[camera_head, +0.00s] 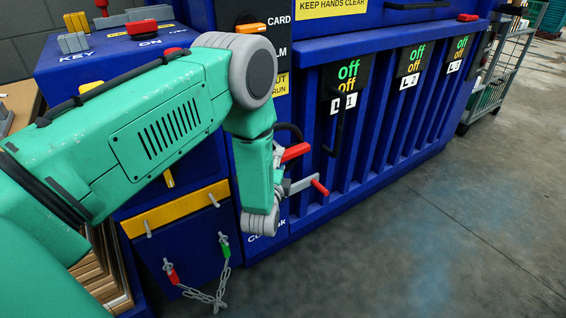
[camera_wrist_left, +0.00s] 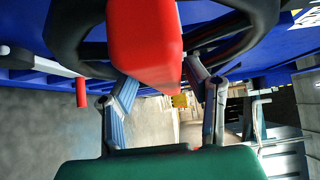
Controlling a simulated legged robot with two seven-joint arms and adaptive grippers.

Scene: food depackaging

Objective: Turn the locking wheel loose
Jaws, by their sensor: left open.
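The locking wheel is a black ring with a red grip on the front of the blue machine. In the left wrist view the black wheel (camera_wrist_left: 252,28) fills the top, and its red grip (camera_wrist_left: 145,45) hangs between my fingers. My left gripper (camera_wrist_left: 163,88) is open, with one finger on each side of the red grip; contact cannot be told. In the head view my left gripper (camera_head: 279,163) is at the machine front, largely hidden by my teal arm. The red grip (camera_head: 295,152) shows just right of it. Most of the wheel is hidden there. My right gripper is not in view.
A grey crank with a red handle (camera_head: 319,187) sticks out just below the wheel. A yellow bar (camera_head: 175,208) and a chain (camera_head: 205,297) are on the machine's lower left. A wire cart (camera_head: 497,75) stands far right. The floor at right is clear.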

